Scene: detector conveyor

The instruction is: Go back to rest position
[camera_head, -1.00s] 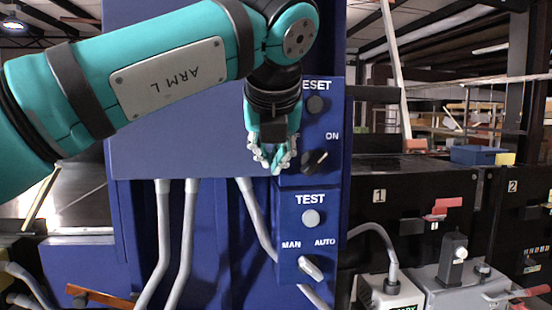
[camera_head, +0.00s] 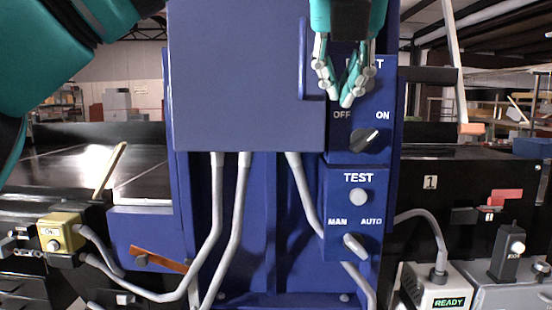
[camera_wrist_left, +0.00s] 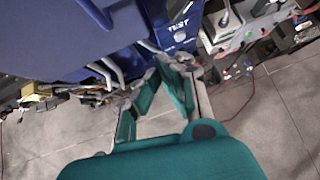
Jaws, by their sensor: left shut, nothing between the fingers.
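My left gripper (camera_head: 345,97) hangs in front of the upper control box (camera_head: 342,145) in the head view, fingers pointing down with tips close together. It is shut and empty. It covers part of the RESET label and the button behind it. Below it is a black OFF/ON knob (camera_head: 365,140) turned toward ON. In the left wrist view the fingers (camera_wrist_left: 172,68) point toward the blue cabinet and the lower box with the TEST label (camera_wrist_left: 180,22). My right gripper is in neither view.
The blue cabinet (camera_head: 245,80) stands directly ahead with grey conduits below. The lower box has a TEST button (camera_head: 358,197) and a MAN/AUTO knob (camera_head: 355,246). A yellow button box (camera_head: 62,232) is at left. A READY display box (camera_head: 448,302) and red lever (camera_head: 505,196) are at right.

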